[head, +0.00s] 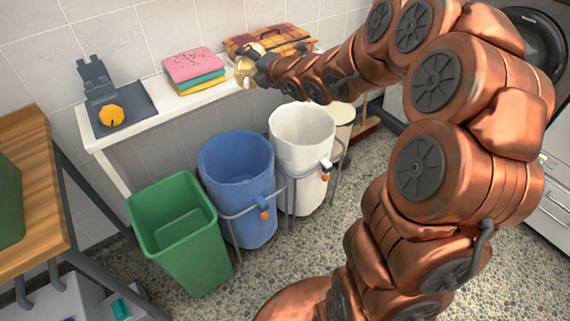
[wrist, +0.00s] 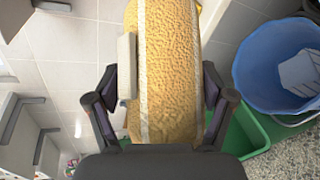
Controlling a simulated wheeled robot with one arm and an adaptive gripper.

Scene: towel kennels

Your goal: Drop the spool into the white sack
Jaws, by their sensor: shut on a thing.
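The spool (wrist: 168,60) looks yellow and rough, with pale edges, in the wrist view, filling the space between my fingers. My gripper (wrist: 165,88) is shut on it. In the head view my gripper (head: 250,68) is over the white ledge with the spool (head: 243,73) at its tip, small and partly hidden. The white sack (head: 302,140) stands open in a metal frame on the floor, below and to the right of my gripper. I cannot see down to its bottom.
A blue sack (head: 237,175) and a green bin (head: 182,250) stand left of the white sack. The ledge (head: 150,135) bears folded towels (head: 194,70), a plaid cloth (head: 270,40) and a dark tray with an orange thing (head: 110,115). A wooden table (head: 40,190) is at left.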

